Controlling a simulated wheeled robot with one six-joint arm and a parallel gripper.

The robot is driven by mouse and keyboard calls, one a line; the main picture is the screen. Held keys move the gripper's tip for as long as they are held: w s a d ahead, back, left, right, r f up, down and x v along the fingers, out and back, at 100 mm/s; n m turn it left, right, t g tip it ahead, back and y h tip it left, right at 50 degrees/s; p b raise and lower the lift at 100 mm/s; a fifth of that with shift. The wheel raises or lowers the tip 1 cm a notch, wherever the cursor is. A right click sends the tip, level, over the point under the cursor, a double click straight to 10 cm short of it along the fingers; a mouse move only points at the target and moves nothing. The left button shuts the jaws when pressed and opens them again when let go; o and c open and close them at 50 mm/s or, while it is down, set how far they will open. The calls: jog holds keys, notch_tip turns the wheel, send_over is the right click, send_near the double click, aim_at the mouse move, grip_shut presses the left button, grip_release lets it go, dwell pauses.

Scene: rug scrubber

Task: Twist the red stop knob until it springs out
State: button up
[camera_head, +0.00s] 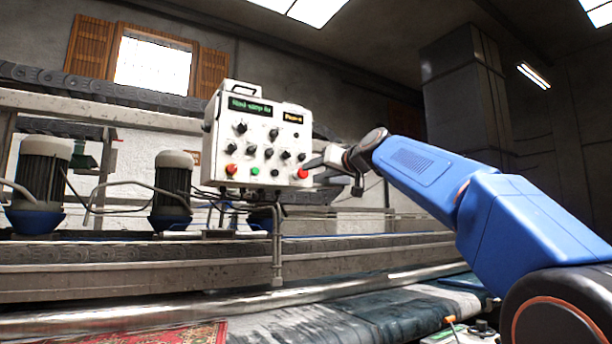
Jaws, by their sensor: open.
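The white control box (258,138) stands on a post in the middle of the view, with dark displays, black knobs and coloured buttons on its face. A red knob (302,173) sits at its lower right corner. Another red knob or button (231,169) is at the lower left, with a green one (255,171) beside it. My gripper (311,171) is at the lower right of the box, its fingers apart and pointing left at the right-hand red knob. One finger is close above the knob; whether they touch I cannot tell.
Two motors (172,188) with loose cables stand left of the box on the machine frame. A long metal beam (130,285) runs below. A red patterned rug (170,335) lies at the bottom. The box's post (277,245) stands below it.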

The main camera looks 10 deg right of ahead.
aim_at(304, 174)
jog(key=shift+x, duration=4)
jog(key=shift+f, duration=0.1)
jog(key=shift+c, duration=0.4)
jog(key=c, duration=1)
